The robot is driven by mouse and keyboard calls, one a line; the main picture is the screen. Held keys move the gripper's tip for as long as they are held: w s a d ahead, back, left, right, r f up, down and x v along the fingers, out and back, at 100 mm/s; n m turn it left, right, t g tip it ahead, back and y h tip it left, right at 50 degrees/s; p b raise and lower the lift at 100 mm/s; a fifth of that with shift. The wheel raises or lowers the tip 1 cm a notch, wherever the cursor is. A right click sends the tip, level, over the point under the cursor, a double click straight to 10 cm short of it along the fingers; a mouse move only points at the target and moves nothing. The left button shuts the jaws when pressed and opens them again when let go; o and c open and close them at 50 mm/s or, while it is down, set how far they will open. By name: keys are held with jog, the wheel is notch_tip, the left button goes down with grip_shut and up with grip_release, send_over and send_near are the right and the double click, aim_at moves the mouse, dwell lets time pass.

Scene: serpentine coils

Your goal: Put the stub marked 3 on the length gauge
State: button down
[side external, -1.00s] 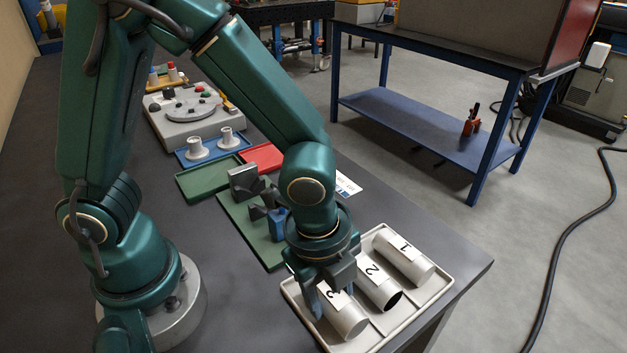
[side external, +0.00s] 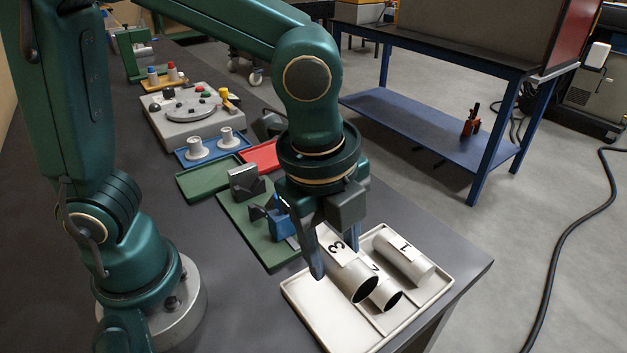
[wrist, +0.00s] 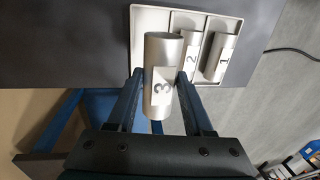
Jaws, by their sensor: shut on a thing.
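The stub marked 3 (side external: 353,277), a grey-white tube with a black 3 on a white label, is held in my gripper (side external: 334,254), above the white tray (side external: 318,325). In the wrist view the stub (wrist: 161,65) lies lengthwise between the two fingers of my gripper (wrist: 160,92), which are shut on it. A green plate (side external: 235,220) with grey blocks and a blue block (side external: 280,224) stands left of the tray and appears to be the length gauge. My gripper partly hides its right side.
Stubs marked 2 (side external: 386,294) and 1 (side external: 404,260) lie in the tray; the held stub partly covers stub 2. Behind the gauge are a green tray (side external: 205,183), a red tray (side external: 262,156) and a blue plate with white spools (side external: 213,148). The dark bench is clear left of the gauge.

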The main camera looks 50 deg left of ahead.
aim_at(334, 248)
notch_tip(334, 248, up, 7)
jog(key=shift+r, duration=0.1)
jog(key=w+a, duration=0.2)
jog(key=a, duration=2.3)
notch_tip(334, 248, down, 10)
jog(key=shift+a, duration=0.15)
jog(key=shift+w+f, duration=0.1)
jog(key=shift+f, duration=0.2)
jog(key=shift+f, duration=1.2)
jog(key=shift+f, duration=0.3)
